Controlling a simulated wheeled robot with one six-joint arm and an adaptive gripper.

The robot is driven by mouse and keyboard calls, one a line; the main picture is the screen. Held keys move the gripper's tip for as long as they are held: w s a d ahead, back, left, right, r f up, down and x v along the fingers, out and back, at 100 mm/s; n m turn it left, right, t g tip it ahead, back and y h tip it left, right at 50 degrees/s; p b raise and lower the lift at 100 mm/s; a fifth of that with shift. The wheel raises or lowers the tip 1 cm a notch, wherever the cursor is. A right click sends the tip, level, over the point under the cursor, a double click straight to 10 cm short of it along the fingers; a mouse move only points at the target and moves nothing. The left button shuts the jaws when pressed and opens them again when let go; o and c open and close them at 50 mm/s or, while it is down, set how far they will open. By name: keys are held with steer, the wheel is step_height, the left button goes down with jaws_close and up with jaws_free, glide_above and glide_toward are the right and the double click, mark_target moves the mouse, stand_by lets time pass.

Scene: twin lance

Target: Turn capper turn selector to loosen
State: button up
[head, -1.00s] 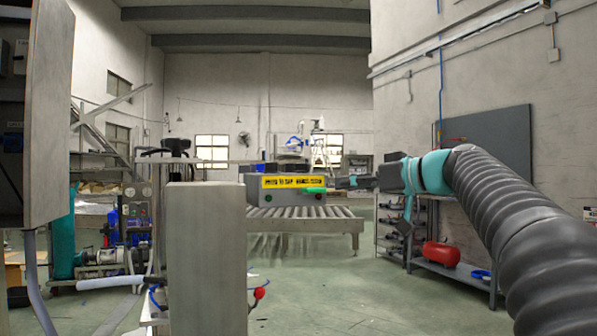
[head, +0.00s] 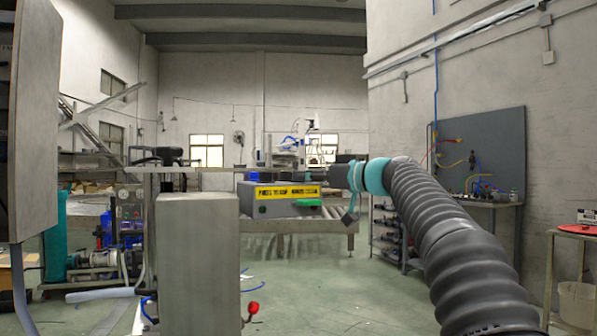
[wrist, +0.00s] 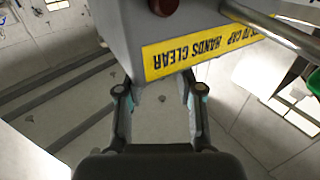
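The capper (head: 280,201) is a grey box with a yellow warning label (head: 290,191). A green handle-shaped part (head: 308,202) sits at its right front, and a small dark knob (head: 262,210) at its left. I cannot tell which is the turn selector. My gripper (head: 322,172) is by the capper's upper right in the head view. In the wrist view my gripper (wrist: 160,88) is open and empty, with its fingers below the upside-down label (wrist: 200,48). A reddish-brown knob (wrist: 163,5) is at the top edge; a green part (wrist: 300,92) is cut off at the right.
A metal rod (wrist: 272,27) crosses the upper right of the wrist view. A tall grey cabinet (head: 196,262) stands at the front left. A shelf unit and bench (head: 480,206) stand at the right. The floor (head: 345,290) in the middle is open.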

steer(key=shift+p+x, duration=0.35)
steer(key=shift+x, duration=1.2)
steer(key=shift+d, duration=0.1)
